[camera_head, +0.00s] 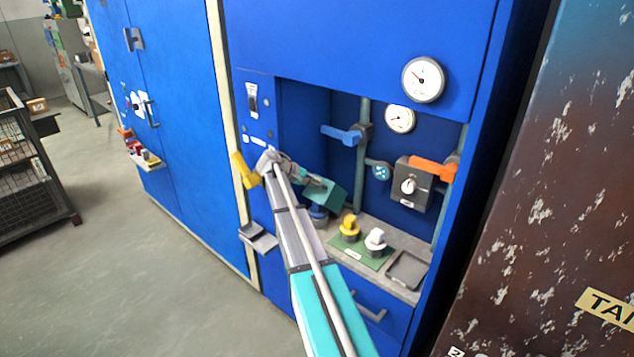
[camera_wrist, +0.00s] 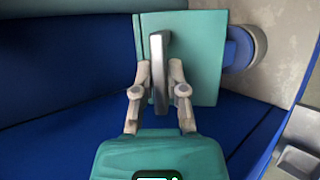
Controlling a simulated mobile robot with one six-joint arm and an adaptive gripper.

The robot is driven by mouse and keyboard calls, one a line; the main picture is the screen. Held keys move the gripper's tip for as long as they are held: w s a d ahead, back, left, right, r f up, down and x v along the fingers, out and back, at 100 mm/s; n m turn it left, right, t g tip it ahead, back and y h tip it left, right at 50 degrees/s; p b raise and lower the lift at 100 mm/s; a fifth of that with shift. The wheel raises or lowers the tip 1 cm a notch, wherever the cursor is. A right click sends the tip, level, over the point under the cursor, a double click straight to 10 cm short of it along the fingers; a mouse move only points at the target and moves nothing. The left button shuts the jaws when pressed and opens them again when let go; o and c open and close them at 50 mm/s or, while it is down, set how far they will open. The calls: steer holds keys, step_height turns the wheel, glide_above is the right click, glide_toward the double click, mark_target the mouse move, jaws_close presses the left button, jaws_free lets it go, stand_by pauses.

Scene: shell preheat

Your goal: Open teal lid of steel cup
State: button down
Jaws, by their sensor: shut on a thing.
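The teal lid (camera_wrist: 200,60) is a flat square plate with a grey bar handle (camera_wrist: 160,72) in the wrist view. My gripper (camera_wrist: 160,88) has one finger on each side of the handle and is shut on it. In the head view the teal lid (camera_head: 325,196) shows at the left of the wall niche, with my gripper (camera_head: 312,182) at its upper left. A blue round part (camera_wrist: 238,48) sits just right of the lid in the wrist view.
The niche shelf holds a green plate (camera_head: 372,258) with a yellow knob (camera_head: 350,228) and a white knob (camera_head: 376,240), and a dark tray (camera_head: 407,270). Above are a blue lever (camera_head: 342,134), an orange lever (camera_head: 433,168) and a grey switch box (camera_head: 415,184). The floor (camera_head: 150,270) at left is clear.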

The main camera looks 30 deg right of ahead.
steer(key=shift+w, duration=0.15)
steer(key=c, duration=0.7)
jaws_free()
steer(key=s+a+r+t+p, duration=0.1)
steer(key=a+r+p, duration=0.2)
steer(key=a+p, duration=0.1)
steer(key=s+a+r+n+t+y+p, duration=0.1)
steer(key=s+a+r+t+p, duration=0.1)
steer(key=a+r+p, duration=0.1)
steer(key=s+a+r+n+t+p, duration=0.1)
steer(key=a+r+p, duration=0.3)
steer(key=a, duration=0.1)
steer(key=shift+s+a+t+y+p, duration=0.2)
steer(key=shift+t+y+p, duration=0.1)
steer(key=shift+t+p, duration=0.1)
steer(key=shift+w+d, duration=0.1)
